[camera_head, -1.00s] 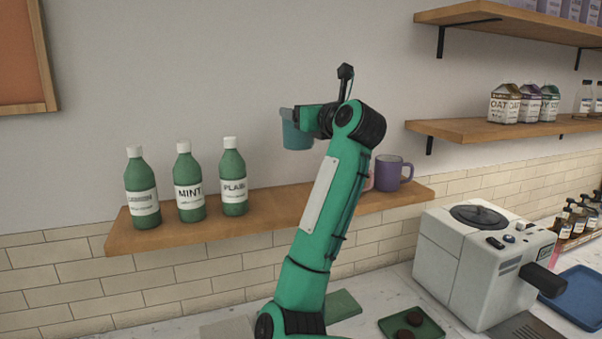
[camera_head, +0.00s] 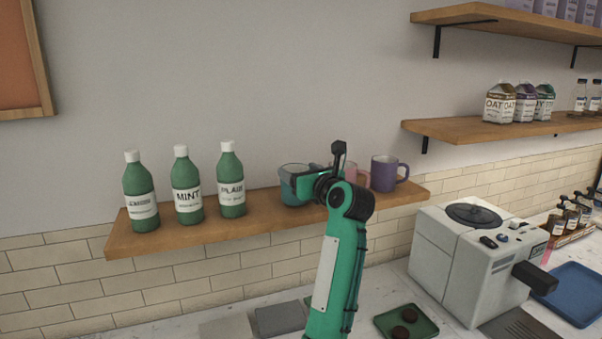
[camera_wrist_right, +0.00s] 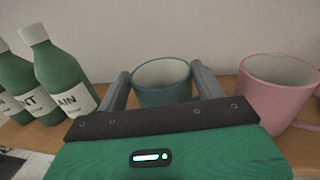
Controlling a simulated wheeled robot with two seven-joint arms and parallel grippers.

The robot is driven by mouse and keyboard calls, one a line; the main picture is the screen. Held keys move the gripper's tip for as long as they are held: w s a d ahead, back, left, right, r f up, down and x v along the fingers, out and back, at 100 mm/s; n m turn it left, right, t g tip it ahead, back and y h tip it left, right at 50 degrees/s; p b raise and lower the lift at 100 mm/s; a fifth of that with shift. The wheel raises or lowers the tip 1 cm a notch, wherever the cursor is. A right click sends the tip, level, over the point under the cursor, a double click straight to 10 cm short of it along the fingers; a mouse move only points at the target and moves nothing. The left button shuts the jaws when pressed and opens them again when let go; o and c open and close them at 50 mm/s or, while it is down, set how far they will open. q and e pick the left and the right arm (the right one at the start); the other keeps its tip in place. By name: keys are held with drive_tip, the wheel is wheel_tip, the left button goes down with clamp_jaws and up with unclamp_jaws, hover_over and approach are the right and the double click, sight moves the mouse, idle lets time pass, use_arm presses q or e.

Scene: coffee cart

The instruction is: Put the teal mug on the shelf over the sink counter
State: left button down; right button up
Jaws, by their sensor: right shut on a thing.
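The teal mug (camera_head: 292,186) is upright at the wooden shelf (camera_head: 262,225), between the green bottles and the pink mug. My right gripper (camera_head: 300,184) is shut on it, with one finger on each side of the mug (camera_wrist_right: 162,82) in the right wrist view. The mug is level with the shelf top; whether its base touches the board is hard to tell, as my gripper covers part of it. My left gripper is not in view.
Green bottles (camera_head: 187,187) stand left of the mug. A pink mug (camera_wrist_right: 277,92), mostly hidden in the head view, and a purple mug (camera_head: 383,174) stand to the right. A white machine (camera_head: 450,255) and a green tray (camera_head: 420,328) are on the counter below.

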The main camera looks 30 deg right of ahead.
drive_tip(key=shift+f, duration=0.3)
drive_tip(key=o, duration=1.2)
drive_tip(key=shift+f, duration=0.15)
drive_tip(key=shift+s+a+b, duration=0.15)
drive_tip(key=shift+s+b, duration=0.35)
drive_tip(key=shift+s, duration=1.5)
drive_tip(key=shift+s+a+b, duration=0.2)
drive_tip(key=shift+s+b, duration=0.35)
drive_tip(key=shift+s, duration=1.45)
drive_tip(key=shift+s+a+b, duration=0.15)
drive_tip(key=shift+s+b, duration=0.35)
drive_tip(key=shift+s, duration=1.5)
